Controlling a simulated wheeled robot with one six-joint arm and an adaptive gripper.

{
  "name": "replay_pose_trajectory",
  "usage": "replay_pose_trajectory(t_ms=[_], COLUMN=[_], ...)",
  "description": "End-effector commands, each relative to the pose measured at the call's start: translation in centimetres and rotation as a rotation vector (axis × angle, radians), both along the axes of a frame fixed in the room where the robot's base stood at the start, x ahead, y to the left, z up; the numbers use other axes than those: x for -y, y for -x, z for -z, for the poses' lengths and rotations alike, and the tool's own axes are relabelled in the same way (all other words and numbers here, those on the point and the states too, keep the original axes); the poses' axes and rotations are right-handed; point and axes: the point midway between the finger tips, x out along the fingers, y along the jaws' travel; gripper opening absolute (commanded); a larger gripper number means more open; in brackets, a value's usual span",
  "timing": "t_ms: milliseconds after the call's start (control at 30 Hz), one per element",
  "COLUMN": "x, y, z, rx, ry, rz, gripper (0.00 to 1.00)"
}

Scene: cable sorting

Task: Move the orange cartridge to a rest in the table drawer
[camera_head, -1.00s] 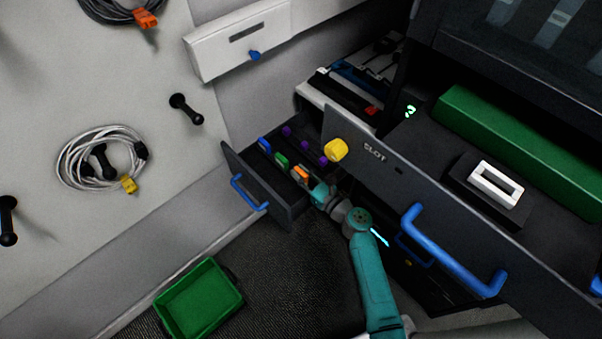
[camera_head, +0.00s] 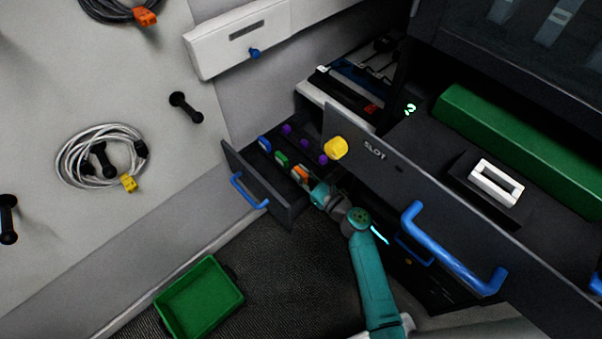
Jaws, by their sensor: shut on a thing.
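The orange cartridge (camera_head: 299,173) is in the open table drawer (camera_head: 282,214), at the right end of a row with a green cartridge (camera_head: 281,159) and a blue cartridge (camera_head: 264,144). My gripper (camera_head: 309,181) reaches into the drawer from the lower right and is shut on the orange cartridge. The fingertips are small and partly hidden. I cannot tell whether the cartridge touches the drawer's rest.
Purple pieces (camera_head: 305,145) line the back of the drawer. A blue handle (camera_head: 249,192) is on its front. A green bin (camera_head: 199,299) sits on the floor.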

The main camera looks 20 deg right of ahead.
Motion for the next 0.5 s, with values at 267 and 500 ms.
replay_pose_trajectory(t_ms=[267,500], x=[0.00,0.00], y=[0.00,-0.01], z=[0.24,0.63], rx=[0.000,0.000], ry=[0.000,-0.001], rz=[0.000,0.000], gripper=[0.00,0.00])
